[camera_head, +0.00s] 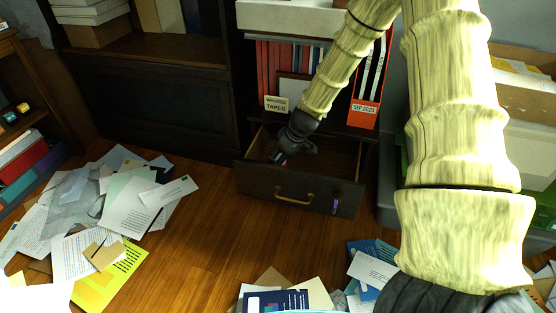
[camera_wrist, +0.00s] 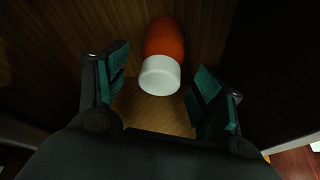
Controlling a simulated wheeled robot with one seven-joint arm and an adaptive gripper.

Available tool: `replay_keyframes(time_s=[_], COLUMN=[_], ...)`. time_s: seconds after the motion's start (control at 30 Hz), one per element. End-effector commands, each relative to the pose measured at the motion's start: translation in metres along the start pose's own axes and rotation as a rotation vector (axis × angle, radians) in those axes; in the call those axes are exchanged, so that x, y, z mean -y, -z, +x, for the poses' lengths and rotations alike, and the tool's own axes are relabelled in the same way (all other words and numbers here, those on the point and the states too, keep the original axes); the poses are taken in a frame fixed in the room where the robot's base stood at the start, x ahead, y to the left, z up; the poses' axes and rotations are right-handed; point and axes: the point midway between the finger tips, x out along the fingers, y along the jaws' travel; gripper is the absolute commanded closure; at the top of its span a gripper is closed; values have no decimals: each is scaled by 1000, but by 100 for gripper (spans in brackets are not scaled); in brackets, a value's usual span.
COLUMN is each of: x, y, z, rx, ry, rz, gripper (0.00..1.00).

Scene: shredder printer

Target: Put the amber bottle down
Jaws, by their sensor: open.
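The amber bottle (camera_wrist: 164,40), orange with a white cap (camera_wrist: 160,75), shows in the wrist view on a brown wooden surface. Its cap points toward my gripper. My gripper (camera_wrist: 157,92) is open, with one dark green-padded finger on each side of the bottle and a visible gap to each. In the head view my gripper (camera_head: 281,156) reaches down into an open dark wooden drawer (camera_head: 290,194) with a brass handle. The bottle is not discernible in the head view.
Binders stand on the shelf above the drawer, including an orange one (camera_head: 369,85), beside a small "tapes" sign (camera_head: 276,104). Papers (camera_head: 130,205) litter the floor at left, with more at the bottom centre (camera_head: 290,299). Bare floor (camera_head: 205,235) lies between them.

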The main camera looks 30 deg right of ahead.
Motion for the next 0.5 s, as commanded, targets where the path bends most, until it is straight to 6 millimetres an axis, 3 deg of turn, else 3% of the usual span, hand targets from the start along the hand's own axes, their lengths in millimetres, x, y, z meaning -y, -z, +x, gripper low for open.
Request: replay_keyframes(time_s=[0.03, 0.2, 0.5], x=[0, 0, 0], y=[2, 2, 0], z=[-15, -43, -68], rx=[-1, -1, 0], ry=[0, 0, 0], rz=[0, 0, 0], gripper=[32, 32, 32])
